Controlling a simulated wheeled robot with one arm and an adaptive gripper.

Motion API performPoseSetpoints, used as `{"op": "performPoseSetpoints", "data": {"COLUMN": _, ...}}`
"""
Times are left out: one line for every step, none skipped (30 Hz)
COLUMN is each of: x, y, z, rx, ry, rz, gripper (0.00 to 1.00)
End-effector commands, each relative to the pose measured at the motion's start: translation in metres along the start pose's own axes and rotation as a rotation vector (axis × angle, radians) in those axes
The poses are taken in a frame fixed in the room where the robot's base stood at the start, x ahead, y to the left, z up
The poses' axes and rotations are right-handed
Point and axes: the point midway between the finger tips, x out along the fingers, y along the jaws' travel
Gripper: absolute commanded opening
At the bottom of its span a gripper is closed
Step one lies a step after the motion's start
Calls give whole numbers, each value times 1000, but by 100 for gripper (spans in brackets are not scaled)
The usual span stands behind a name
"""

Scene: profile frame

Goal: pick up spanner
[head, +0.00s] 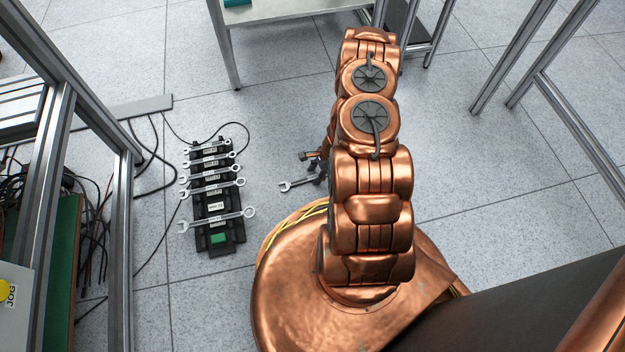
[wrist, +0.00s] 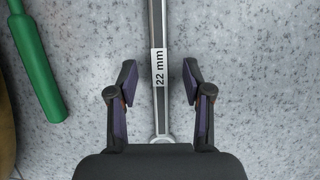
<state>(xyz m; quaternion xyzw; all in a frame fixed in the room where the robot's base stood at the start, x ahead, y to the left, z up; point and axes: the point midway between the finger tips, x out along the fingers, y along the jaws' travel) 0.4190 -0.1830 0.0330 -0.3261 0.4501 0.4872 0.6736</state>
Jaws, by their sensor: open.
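A silver spanner lies between my gripper's fingers in the wrist view, its shaft (wrist: 159,25) running up the picture with a "22 mm" label. In the head view its open-jaw end (head: 288,186) sticks out to the left of my gripper (head: 319,168). In the wrist view my gripper (wrist: 159,78) is open, with one finger on each side of the shaft and a visible gap to both. The spanner's lower end is partly hidden by the gripper body.
A black rack (head: 217,206) holding several other spanners lies on the floor to the left. Black cables (head: 150,165) run beside it. A green bar (wrist: 38,62) shows at the wrist view's upper left. A metal frame (head: 118,150) stands at far left, a table (head: 285,10) at the back.

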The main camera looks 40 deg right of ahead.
Motion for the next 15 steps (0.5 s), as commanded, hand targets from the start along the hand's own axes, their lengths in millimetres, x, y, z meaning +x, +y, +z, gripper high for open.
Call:
{"op": "performPoseSetpoints", "data": {"x": 3, "y": 0, "z": 0, "rx": 0, "ry": 0, "rz": 0, "gripper": 50}}
{"op": "performPoseSetpoints", "data": {"x": 3, "y": 0, "z": 0, "rx": 1, "ry": 0, "rz": 0, "gripper": 50}}
{"op": "performPoseSetpoints", "data": {"x": 3, "y": 0, "z": 0, "rx": 1, "ry": 0, "rz": 0, "gripper": 50}}
{"op": "performPoseSetpoints", "data": {"x": 3, "y": 0, "z": 0, "rx": 1, "ry": 0, "rz": 0, "gripper": 50}}
{"op": "performPoseSetpoints", "data": {"x": 3, "y": 0, "z": 0, "rx": 1, "ry": 0, "rz": 0, "gripper": 50}}
{"op": "performPoseSetpoints", "data": {"x": 2, "y": 0, "z": 0, "rx": 1, "ry": 0, "rz": 0, "gripper": 50}}
{"op": "performPoseSetpoints", "data": {"x": 2, "y": 0, "z": 0, "rx": 1, "ry": 0, "rz": 0, "gripper": 50}}
{"op": "performPoseSetpoints", "data": {"x": 2, "y": 0, "z": 0, "rx": 1, "ry": 0, "rz": 0, "gripper": 50}}
{"op": "performPoseSetpoints", "data": {"x": 2, "y": 0, "z": 0, "rx": 1, "ry": 0, "rz": 0, "gripper": 47}}
{"op": "performPoseSetpoints", "data": {"x": 2, "y": 0, "z": 0, "rx": 1, "ry": 0, "rz": 0, "gripper": 44}}
{"op": "performPoseSetpoints", "data": {"x": 2, "y": 0, "z": 0, "rx": 1, "ry": 0, "rz": 0, "gripper": 41}}
{"op": "performPoseSetpoints", "data": {"x": 2, "y": 0, "z": 0, "rx": 1, "ry": 0, "rz": 0, "gripper": 36}}
{"op": "performPoseSetpoints", "data": {"x": 2, "y": 0, "z": 0, "rx": 1, "ry": 0, "rz": 0, "gripper": 33}}
{"op": "performPoseSetpoints", "data": {"x": 2, "y": 0, "z": 0, "rx": 1, "ry": 0, "rz": 0, "gripper": 30}}
{"op": "performPoseSetpoints", "data": {"x": 2, "y": 0, "z": 0, "rx": 1, "ry": 0, "rz": 0, "gripper": 26}}
